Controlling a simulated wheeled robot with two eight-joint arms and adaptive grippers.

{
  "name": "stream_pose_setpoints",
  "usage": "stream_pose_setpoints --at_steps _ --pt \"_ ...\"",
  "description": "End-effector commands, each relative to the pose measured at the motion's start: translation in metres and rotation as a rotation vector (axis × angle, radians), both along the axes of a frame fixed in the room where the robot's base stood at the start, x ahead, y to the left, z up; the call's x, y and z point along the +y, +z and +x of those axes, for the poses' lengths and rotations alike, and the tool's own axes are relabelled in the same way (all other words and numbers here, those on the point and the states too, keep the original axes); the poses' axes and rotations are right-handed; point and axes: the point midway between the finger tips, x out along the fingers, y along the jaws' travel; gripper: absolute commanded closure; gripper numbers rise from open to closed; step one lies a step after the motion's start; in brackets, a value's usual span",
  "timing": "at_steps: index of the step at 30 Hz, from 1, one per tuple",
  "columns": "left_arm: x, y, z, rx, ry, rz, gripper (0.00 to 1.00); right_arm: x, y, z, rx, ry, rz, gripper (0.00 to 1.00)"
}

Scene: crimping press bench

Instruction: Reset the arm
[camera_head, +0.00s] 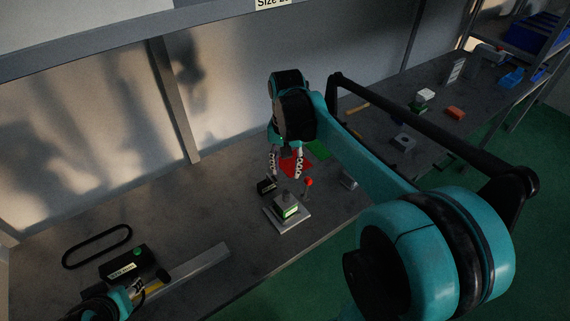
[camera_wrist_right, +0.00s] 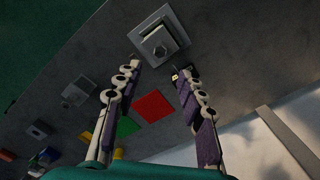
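My right gripper (camera_head: 285,174) is open and empty, pointing down over the bench near the red square (camera_head: 296,164). In the right wrist view its two fingers (camera_wrist_right: 158,72) stand wide apart with nothing between them. A grey device with a lit green display (camera_head: 287,211) sits on a pale square plate just in front of this gripper; its plate also shows in the wrist view (camera_wrist_right: 177,36). My left arm shows at the bottom left edge; its gripper (camera_head: 120,300) is mostly cut off or hidden, so its opening cannot be read.
A black box with a green button (camera_head: 115,262), a black loop (camera_head: 97,246) and a metal rail (camera_head: 190,275) lie on the left. A red knob (camera_head: 308,182), small black block (camera_head: 267,187) and green square (camera_head: 319,150) are near the right gripper. Blue bins (camera_head: 525,38) stand far right.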

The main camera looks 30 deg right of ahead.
Motion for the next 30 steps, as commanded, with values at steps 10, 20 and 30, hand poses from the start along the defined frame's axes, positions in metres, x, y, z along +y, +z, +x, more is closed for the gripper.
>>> stream_pose_setpoints --at_steps 10,20,30 --pt "0.000 -0.003 0.000 0.000 0.000 0.000 0.60 0.006 -0.002 -0.005 -0.022 0.031 -0.006 0.60" --pt "0.000 -0.031 0.000 0.000 0.000 0.000 0.60 0.069 -0.038 -0.063 -0.323 0.411 -0.106 0.60" --pt "0.000 -0.048 0.000 0.000 0.000 0.000 0.60 0.106 -0.083 -0.103 -0.569 0.709 -0.223 0.60"
